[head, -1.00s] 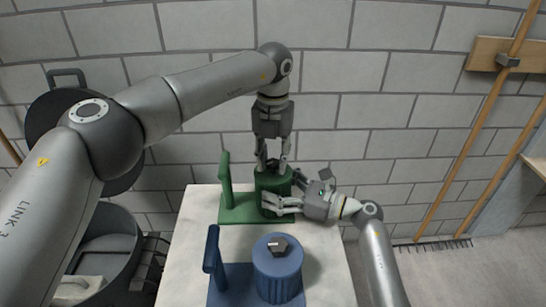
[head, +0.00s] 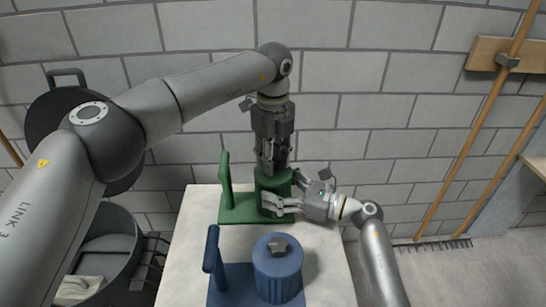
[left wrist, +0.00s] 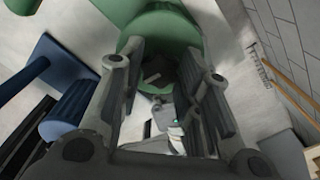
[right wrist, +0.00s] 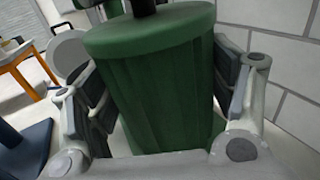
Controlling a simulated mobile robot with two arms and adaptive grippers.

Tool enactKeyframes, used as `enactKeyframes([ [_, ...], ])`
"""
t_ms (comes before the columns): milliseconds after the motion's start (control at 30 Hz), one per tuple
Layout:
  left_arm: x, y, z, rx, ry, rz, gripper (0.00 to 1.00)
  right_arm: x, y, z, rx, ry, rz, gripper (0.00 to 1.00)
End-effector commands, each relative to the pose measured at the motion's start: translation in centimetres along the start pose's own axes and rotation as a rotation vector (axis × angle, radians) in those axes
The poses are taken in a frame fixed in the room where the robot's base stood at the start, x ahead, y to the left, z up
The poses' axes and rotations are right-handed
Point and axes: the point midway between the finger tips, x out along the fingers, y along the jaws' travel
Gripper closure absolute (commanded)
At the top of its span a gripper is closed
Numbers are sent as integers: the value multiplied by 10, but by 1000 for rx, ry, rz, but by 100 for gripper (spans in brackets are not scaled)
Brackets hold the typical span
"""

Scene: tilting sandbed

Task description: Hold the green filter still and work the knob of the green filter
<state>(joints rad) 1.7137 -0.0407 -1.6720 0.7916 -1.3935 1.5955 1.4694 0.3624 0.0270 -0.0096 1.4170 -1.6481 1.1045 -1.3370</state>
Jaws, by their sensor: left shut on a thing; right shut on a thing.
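The green filter (head: 261,187) is an upright ribbed canister on a green base with an upright plate, at the back of the pale table. My right gripper (head: 279,192) is shut around its body from the right; in the right wrist view a finger lies on each side of the green body (right wrist: 155,100). My left gripper (head: 272,168) points down onto its top, shut on the knob. In the left wrist view the dark knob (left wrist: 158,72) is partly hidden between the fingers; in the head view the fingers hide it.
A blue filter (head: 277,275) with a grey knob and a blue upright plate stands in front on the same table (head: 325,255). A brick wall (head: 400,120) is close behind. A dark drum (head: 105,245) stands at the left and long wooden handles (head: 480,130) lean at the right.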

Motion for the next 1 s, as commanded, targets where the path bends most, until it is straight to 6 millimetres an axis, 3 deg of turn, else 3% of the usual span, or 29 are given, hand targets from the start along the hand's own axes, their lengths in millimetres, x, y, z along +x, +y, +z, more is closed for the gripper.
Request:
enactKeyframes([
  [300,0,0,2,-133,-4,-1,92,0,1,0,0,0,2,63],
  [867,0,1,3,-163,-5,-1,92,0,1,0,0,1,2,63],
  [900,0,1,3,-163,-5,-1,66,0,1,0,0,1,2,63],
  [1000,0,1,2,-162,-4,-1,53,0,1,0,0,1,2,63],
])
